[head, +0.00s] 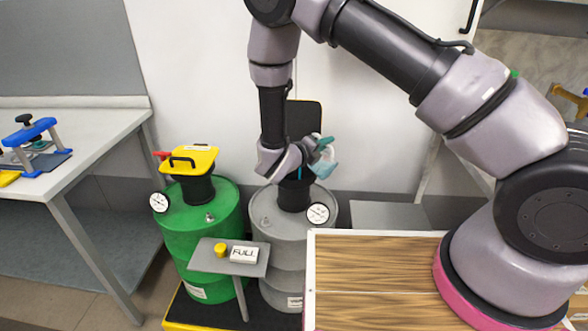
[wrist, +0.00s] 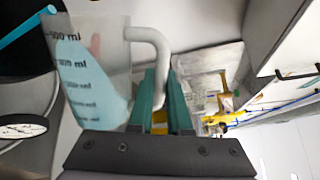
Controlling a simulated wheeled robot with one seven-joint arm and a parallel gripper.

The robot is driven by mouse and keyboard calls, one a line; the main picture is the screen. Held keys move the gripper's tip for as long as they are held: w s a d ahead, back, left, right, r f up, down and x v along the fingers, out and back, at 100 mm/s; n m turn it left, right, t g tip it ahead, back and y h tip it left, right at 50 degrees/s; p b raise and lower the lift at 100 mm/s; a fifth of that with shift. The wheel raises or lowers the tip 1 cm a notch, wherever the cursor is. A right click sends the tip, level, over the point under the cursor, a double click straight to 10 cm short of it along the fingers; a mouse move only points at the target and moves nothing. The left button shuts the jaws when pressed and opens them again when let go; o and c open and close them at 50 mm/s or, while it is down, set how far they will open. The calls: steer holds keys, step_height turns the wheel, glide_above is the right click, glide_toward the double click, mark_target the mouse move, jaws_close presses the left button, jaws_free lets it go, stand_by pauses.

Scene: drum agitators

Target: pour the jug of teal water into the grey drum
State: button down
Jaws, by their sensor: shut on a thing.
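The grey drum (head: 270,245) stands beside the green drum, with a black neck (head: 294,197) on top and its black lid (head: 304,116) raised behind. My gripper (head: 312,150) is above that neck, shut on the handle of the clear jug (head: 325,168). In the wrist view my gripper's teal fingers (wrist: 167,80) close on the handle (wrist: 158,48). The jug (wrist: 118,62) is tilted and holds some teal water (wrist: 85,85). A teal stream (wrist: 27,27) runs from its lip towards the dark neck. My wrist partly hides the neck, so where the stream lands is unclear.
A green drum (head: 205,250) with a yellow handled lid (head: 190,160) stands to the left. A dial gauge (head: 318,213) sits on the grey drum's rim. A wooden-topped surface (head: 375,247) is at right.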

mark_target(317, 137)
steer(key=shift+w+a+n, duration=0.2)
steer(key=shift+a+n, duration=0.05)
steer(key=shift+n, duration=0.05)
stand_by(0.5)
steer(key=shift+w+a+n+h+p, duration=0.35)
steer(key=shift+w+a+n, duration=0.35)
steer(key=shift+w+a, duration=0.4)
stand_by(0.4)
steer(key=shift+w+a+f+n+g, duration=0.15)
steer(key=shift+w+a+n+g, duration=0.2)
steer(key=shift+a+n, duration=0.15)
